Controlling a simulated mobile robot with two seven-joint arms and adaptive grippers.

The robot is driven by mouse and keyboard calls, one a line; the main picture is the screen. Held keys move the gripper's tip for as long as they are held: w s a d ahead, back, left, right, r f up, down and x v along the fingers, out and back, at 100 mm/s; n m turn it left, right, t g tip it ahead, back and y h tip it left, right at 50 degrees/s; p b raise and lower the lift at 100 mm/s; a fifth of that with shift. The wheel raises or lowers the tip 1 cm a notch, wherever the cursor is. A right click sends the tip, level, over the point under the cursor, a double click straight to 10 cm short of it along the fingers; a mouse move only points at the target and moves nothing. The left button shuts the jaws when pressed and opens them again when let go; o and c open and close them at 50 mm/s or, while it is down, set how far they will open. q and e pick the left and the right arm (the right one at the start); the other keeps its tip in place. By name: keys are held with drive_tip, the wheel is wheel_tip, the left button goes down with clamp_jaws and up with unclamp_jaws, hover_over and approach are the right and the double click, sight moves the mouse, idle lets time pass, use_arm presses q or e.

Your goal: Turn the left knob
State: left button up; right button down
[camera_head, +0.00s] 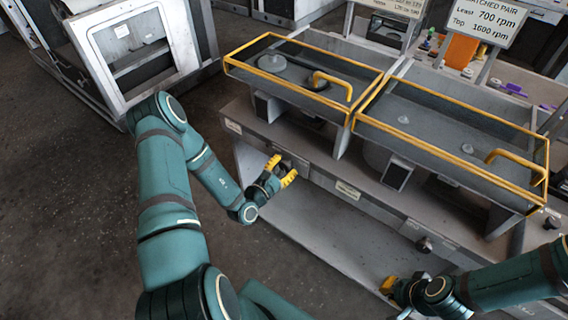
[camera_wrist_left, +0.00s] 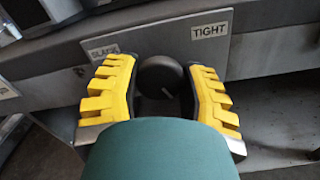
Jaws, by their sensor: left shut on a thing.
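The left knob (camera_wrist_left: 161,77) is a round black knob with a pale mark on a grey panel. In the left wrist view it sits between the yellow fingers of my left gripper (camera_wrist_left: 160,92), which is shut on it. A plate reading TIGHT (camera_wrist_left: 212,24) is above right of the knob; a label at upper left is partly hidden by a finger. In the head view my left gripper (camera_head: 281,171) is at the front face of the bench, covering most of the knob. My right gripper (camera_head: 389,287) is low at the right, near the bench front; its opening is unclear.
The grey bench (camera_head: 330,160) carries two trays with yellow-edged guards and handles. Another dark knob (camera_head: 424,245) is on its front face, above my right gripper. A sign with rpm figures (camera_head: 487,20) stands behind. Open floor lies at left.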

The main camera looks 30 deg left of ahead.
use_arm(q)
drive_tip(key=shift+m+p, duration=0.3)
drive_tip(key=shift+m, duration=0.7)
drive_tip(key=o, duration=1.2)
drive_tip(key=shift+s, duration=0.1)
drive_tip(key=s, duration=1.1)
drive_tip(key=shift+s+a, duration=0.35)
drive_tip(key=shift+a, duration=0.1)
drive_tip(key=shift+d, duration=0.1)
